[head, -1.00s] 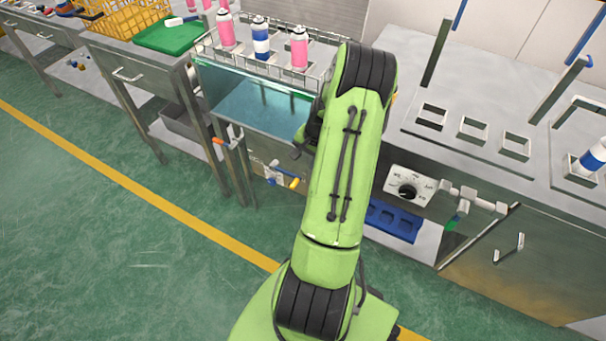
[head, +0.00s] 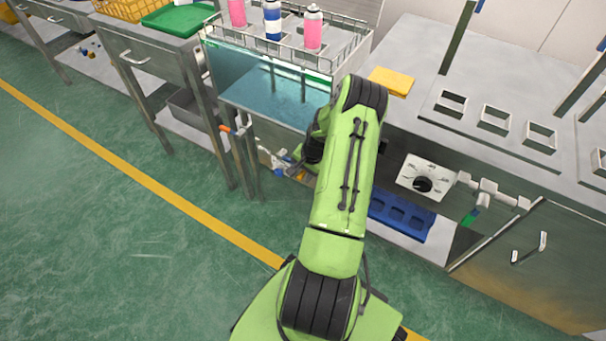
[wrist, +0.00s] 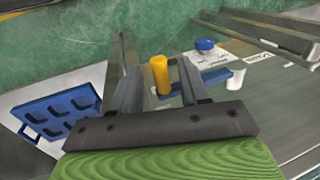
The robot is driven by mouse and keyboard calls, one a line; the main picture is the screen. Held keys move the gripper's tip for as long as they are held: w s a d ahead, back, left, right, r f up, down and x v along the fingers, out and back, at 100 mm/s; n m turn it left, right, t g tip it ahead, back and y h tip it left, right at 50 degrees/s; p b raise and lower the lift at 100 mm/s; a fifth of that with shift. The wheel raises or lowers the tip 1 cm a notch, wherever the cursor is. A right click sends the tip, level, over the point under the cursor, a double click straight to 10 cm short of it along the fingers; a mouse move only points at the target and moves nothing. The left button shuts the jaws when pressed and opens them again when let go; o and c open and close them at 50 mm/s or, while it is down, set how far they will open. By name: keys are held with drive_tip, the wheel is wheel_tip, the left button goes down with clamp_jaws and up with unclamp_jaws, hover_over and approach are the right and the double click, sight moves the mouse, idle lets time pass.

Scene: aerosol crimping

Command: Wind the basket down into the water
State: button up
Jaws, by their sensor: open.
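The wire basket (head: 243,50) holds pink and blue-and-white cans upright above the blue water of the tank (head: 262,92). The water surface shows below the basket's floor. On the tank's front is a crank with a yellow grip (wrist: 160,75) on a blue arm (wrist: 216,78). My gripper (wrist: 160,68) is open, with one finger on each side of the yellow grip. I cannot tell whether either finger touches it. In the head view my gripper (head: 288,167) is at the tank's front, largely hidden by my arm, and covers much of the crank.
An orange-handled lever (head: 225,129) sticks out at the tank's left leg. A blue tray with pockets (head: 400,214) lies on a low shelf to the right, also in the wrist view (wrist: 62,114). A dial panel (head: 424,181) and pipe valve are right of my arm. Green floor is open at left.

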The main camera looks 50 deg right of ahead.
clamp_jaws()
drive_tip(key=shift+a+r, duration=0.1)
drive_tip(key=shift+r, duration=0.05)
idle(0.4)
